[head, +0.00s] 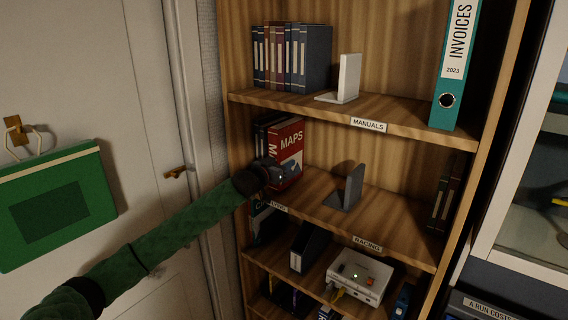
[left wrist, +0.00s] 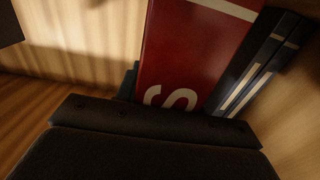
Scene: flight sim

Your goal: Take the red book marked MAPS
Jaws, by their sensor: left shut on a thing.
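The red book marked MAPS (head: 290,140) stands upright at the left end of the middle shelf, with its cover and part of its spine showing. My left gripper (head: 276,176) reaches in from the left and is shut on the lower part of the book. In the left wrist view, the red book (left wrist: 190,50) rises behind the dark gripper body, with a white letter S low on it. The fingertips are hidden there. My right gripper is in neither view.
Dark books (left wrist: 262,60) stand right beside the red one. A grey bookend (head: 348,188) stands farther right on the middle shelf (head: 390,220), with bare board between. The upper shelf holds several books, a white bookend (head: 347,78) and a teal INVOICES binder (head: 455,70). A white console (head: 360,275) sits below.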

